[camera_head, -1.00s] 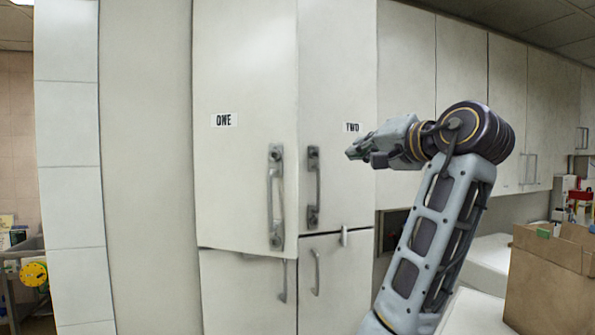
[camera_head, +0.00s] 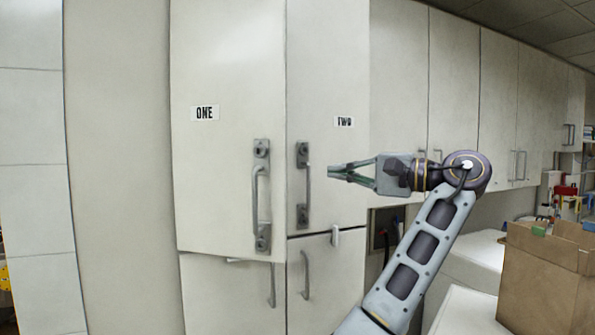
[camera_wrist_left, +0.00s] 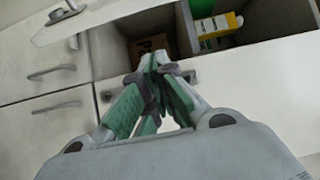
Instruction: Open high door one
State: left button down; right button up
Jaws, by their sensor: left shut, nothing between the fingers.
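High door one (camera_head: 225,180) is a tall pale panel labelled "ONE", with a grey upright bar handle (camera_head: 262,195) near its right edge. Its lower right corner hangs lower in the picture than door two's edge, so it stands slightly ajar. My left gripper (camera_head: 332,171) is shut and empty, pointing left in front of door two (camera_head: 335,80), right of both handles and apart from door one. In the left wrist view, the gripper fingers (camera_wrist_left: 155,75) are in front of an opening with a yellow-and-white box (camera_wrist_left: 218,25) inside. My right gripper is out of view.
Door two's bar handle (camera_head: 303,187) lies between my gripper and door one's handle. Lower doors with smaller handles (camera_head: 306,275) are below. A cardboard box (camera_head: 540,280) stands on the counter at right. Wall cabinets (camera_head: 500,110) continue right.

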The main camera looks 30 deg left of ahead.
pick_arm(q)
jog(key=shift+w+a, duration=0.1)
dwell(0.5)
jog(key=s+a+p, duration=0.3)
jog(key=a+p, duration=0.1)
jog(key=a, duration=0.5)
dwell(0.7)
jog(key=shift+s+d, duration=0.1)
jog(key=shift+s, duration=0.05)
jog(key=shift+f+m, duration=0.1)
jog(key=shift+m, duration=0.2)
